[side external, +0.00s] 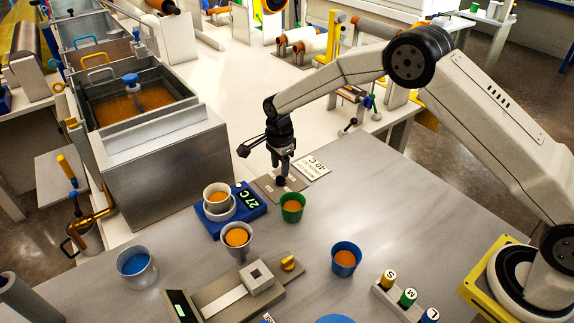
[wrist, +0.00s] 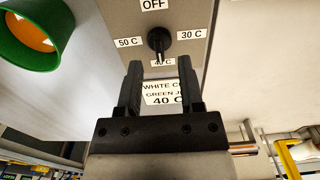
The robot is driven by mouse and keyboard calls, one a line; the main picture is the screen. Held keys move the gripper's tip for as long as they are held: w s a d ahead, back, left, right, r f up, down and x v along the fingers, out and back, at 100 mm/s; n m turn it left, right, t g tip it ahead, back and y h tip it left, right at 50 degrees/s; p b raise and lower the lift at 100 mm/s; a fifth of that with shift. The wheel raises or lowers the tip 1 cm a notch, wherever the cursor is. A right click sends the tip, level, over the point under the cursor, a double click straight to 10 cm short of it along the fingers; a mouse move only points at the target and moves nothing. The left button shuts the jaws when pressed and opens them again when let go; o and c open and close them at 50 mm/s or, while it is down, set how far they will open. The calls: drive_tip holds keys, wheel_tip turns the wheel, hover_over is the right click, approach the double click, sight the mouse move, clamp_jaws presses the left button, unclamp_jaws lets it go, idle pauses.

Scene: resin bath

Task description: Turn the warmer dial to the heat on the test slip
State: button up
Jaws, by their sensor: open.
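The warmer dial is a black knob (wrist: 159,40) on a grey panel (wrist: 118,22), marked OFF, 30 C, 40 C and 50 C. Its narrow end appears to point down at the 40 C mark, partly covering it. The test slip (wrist: 165,93) is white, lies beside the panel and reads 40 C under partly hidden lines. In the side view the slip (side external: 313,168) lies right of my gripper (side external: 281,180). My gripper is open, also seen in the wrist view (wrist: 160,66), its fingertips just short of the knob. In the side view it mostly hides the knob.
A green cup (side external: 292,208) of orange liquid stands close to the panel. A blue cup (side external: 346,259) and labelled vials (side external: 408,297) stand nearer. Bench space right of the green cup is clear.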

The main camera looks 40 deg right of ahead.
sight(284, 181)
drive_tip(key=shift+r, duration=2.05)
drive_tip(key=shift+s+d, duration=0.1)
drive_tip(key=s+d+r+n+t, duration=0.1)
drive_tip(key=s+d+r+n, duration=0.1)
drive_tip(key=s+n, duration=0.4)
drive_tip(key=s+d+r+n, duration=0.2)
drive_tip(key=s+n, duration=0.4)
drive_tip(key=s, duration=0.6)
drive_tip(key=s+d+r+n+t, duration=0.1)
drive_tip(key=s+d+n, duration=0.3)
drive_tip(key=s, duration=0.5)
drive_tip(key=shift+s+d+r+n+t, duration=0.15)
drive_tip(key=shift+s+r+n+t, duration=0.2)
drive_tip(key=shift+r+n, duration=0.5)
